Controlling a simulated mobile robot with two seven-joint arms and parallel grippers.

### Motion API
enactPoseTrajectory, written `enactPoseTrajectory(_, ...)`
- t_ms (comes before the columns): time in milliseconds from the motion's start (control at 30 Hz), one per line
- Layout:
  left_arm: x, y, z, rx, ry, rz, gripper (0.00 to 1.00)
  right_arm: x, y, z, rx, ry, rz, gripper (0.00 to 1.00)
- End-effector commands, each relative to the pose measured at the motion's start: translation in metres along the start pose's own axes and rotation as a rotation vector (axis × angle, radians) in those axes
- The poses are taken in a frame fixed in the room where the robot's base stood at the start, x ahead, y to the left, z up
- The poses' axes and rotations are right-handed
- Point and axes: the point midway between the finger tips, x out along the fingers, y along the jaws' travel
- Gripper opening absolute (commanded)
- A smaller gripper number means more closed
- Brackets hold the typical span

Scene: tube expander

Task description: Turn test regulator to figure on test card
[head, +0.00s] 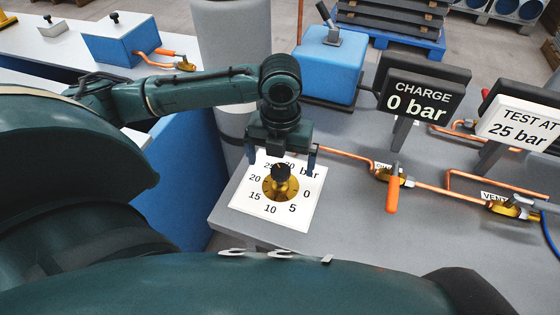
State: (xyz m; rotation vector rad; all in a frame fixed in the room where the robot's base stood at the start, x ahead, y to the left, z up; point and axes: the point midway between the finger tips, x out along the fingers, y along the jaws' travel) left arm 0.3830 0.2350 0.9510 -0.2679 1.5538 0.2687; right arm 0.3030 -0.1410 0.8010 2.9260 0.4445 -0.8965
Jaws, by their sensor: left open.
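The test regulator (281,187) is a brass body with a black knob, set in the middle of a white square dial plate (250,204) marked 0, 5, 10, 15, 20, 25, 30 bar. My left gripper (282,160) points down over the knob, its two fingers apart on either side and above the dial. I cannot tell whether the fingers touch the knob. The knob's pointer direction is not clear. The white test card (518,123) at the right reads "TEST AT 25 bar". My right gripper is not in view.
A black sign (421,99) reads "CHARGE 0 bar". Copper pipe runs right from the regulator to an orange-handled valve (392,190) and a vent valve (508,208). A blue pump box (328,62) stands behind. The grey bench's front edge (225,236) lies near the dial.

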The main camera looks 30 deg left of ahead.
Motion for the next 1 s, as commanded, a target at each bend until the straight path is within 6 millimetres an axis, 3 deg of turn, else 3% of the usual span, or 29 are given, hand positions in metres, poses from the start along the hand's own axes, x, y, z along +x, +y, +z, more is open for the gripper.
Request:
enactPoseTrajectory(33,-0.013,0.0,0.0,0.0,0.001,0.001,1.0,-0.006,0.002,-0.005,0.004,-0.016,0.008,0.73)
enactPoseTrajectory(267,-0.036,0.0,0.0,0.0,0.002,-0.001,1.0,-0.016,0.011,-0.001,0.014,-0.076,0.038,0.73)
enactPoseTrajectory(500,-0.051,0.0,0.0,0.0,-0.001,-0.001,1.0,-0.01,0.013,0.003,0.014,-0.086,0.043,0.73)
enactPoseTrajectory(1000,-0.053,0.0,0.0,0.0,0.0,-0.001,1.0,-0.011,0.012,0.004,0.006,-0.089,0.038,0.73)
